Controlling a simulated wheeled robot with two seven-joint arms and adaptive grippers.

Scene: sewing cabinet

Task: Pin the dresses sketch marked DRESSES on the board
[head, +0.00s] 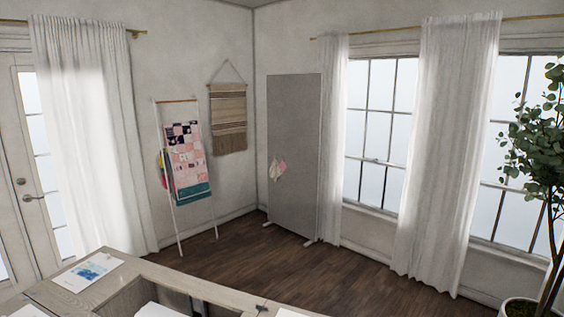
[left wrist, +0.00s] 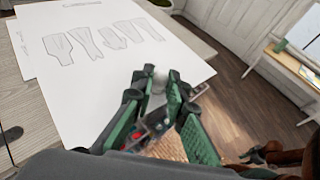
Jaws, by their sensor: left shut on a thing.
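In the left wrist view, my left gripper (left wrist: 160,80) is shut at the near edge of a white sketch sheet (left wrist: 100,65). The sheet has several outlined garment shapes and a small heading at the far edge, too small to read. The exact contact at the fingertips is partly hidden by the fingers. In the head view, a tall grey board (head: 295,130) stands on feet in the back corner, with small pink and white pieces (head: 278,170) on its lower left. Neither gripper shows in the head view. My right gripper is in neither view.
A wooden desk (head: 140,272) fills the front left, with a blue-printed sheet (head: 88,271) on it. A ladder rack with a quilt (head: 187,165) stands left of the board. Curtains (head: 435,150) and a potted plant (head: 535,140) are at right. Dark floor (head: 315,268) before the board is open.

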